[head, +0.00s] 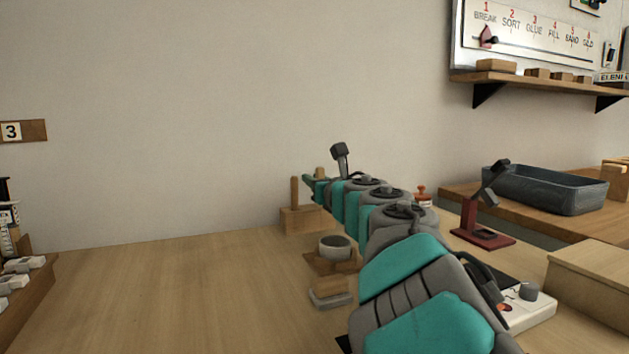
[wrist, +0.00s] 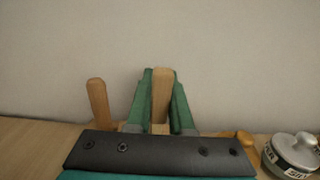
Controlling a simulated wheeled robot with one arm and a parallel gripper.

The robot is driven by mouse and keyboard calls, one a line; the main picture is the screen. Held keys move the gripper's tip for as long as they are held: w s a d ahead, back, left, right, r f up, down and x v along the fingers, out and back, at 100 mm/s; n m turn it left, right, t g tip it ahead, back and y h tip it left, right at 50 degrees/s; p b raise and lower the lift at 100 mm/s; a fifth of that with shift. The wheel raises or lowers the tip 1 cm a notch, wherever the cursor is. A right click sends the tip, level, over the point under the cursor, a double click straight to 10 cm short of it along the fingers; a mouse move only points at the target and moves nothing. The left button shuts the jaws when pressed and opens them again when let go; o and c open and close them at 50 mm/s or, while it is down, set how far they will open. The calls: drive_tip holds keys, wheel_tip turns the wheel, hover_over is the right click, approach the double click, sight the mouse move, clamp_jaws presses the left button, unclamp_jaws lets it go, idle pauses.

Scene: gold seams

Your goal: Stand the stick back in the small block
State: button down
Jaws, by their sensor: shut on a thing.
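My gripper (wrist: 161,80) has green fingers shut on an upright wooden stick (wrist: 161,98), whose top shows between them in the wrist view. In the head view my gripper (head: 313,184) is at the far end of my arm, and the tip of the held stick (head: 320,172) shows just above it. A wooden block (head: 300,220) sits below my gripper, near the wall. A second wooden stick (head: 295,191) stands at the block's left side. That second stick also shows left of my fingers in the wrist view (wrist: 98,105). The held stick's lower end is hidden, so I cannot tell whether it touches the block.
A grey round bowl (head: 335,247) on a wooden stand is nearer me. A red-based stand (head: 483,235) and a dark tray (head: 545,192) are right of my arm. A metal lidded jar (wrist: 292,155) shows at right in the wrist view. The table's left middle is clear.

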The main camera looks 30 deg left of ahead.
drive_tip(key=c, duration=0.7)
unclamp_jaws()
drive_tip(key=shift+b+v, duration=1.1)
drive_tip(key=shift+v, duration=1.4)
